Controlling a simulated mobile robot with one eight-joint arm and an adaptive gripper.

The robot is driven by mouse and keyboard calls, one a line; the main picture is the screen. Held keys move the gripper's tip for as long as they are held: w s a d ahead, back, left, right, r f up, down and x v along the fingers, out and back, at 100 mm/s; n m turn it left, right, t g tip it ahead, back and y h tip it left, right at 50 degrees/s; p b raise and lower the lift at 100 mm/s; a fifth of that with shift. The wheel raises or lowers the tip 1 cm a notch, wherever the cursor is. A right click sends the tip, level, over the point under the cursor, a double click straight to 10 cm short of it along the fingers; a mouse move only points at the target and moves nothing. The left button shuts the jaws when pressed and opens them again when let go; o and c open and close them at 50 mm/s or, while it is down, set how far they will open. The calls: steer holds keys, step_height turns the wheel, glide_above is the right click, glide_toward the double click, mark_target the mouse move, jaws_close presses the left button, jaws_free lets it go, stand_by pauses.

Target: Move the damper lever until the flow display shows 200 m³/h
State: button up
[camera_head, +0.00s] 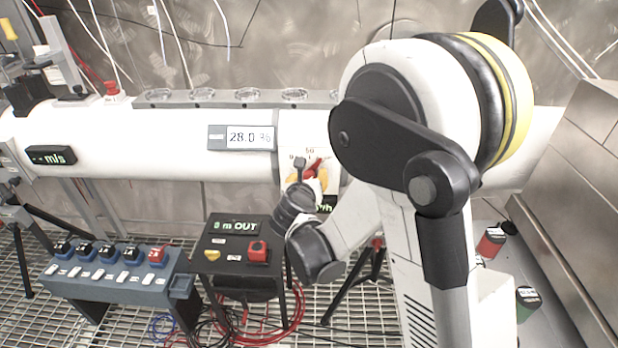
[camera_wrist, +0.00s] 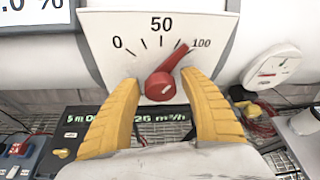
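The red damper lever (camera_wrist: 162,84) sits on a white dial plate (camera_wrist: 112,42) marked 0, 50 and 100. In the wrist view its arm points up and right, close to the 100 mark. My gripper (camera_wrist: 160,78) has its two yellow fingers apart, one on each side of the lever; I cannot tell whether the right finger touches it. The flow display (camera_wrist: 160,118) below the dial shows "26 m³/h"; a finger may hide digits before it. In the head view the lever (camera_head: 314,168) and gripper (camera_head: 308,184) are at the duct, and the display (camera_head: 327,207) is mostly covered.
The white duct (camera_head: 110,140) runs across the back with a 28.0 display (camera_head: 249,137). A black box (camera_head: 238,226) with a red button and a blue-grey switch panel (camera_head: 110,285) stand in front, with loose cables on the grating. A round gauge (camera_wrist: 272,70) is right of the dial.

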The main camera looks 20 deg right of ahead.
steer(key=c, duration=0.8)
steer(key=shift+a+f+n+h+b, duration=0.15)
steer(key=shift+n+h+b, duration=0.15)
steer(key=shift+n+b, duration=0.15)
steer(key=shift+n+h+b, duration=0.3)
steer(key=shift+n, duration=0.15)
steer(key=o, duration=1.2)
steer(key=v, duration=1.2)
steer(key=shift+w+r, duration=0.1)
steer(key=shift+r, duration=0.15)
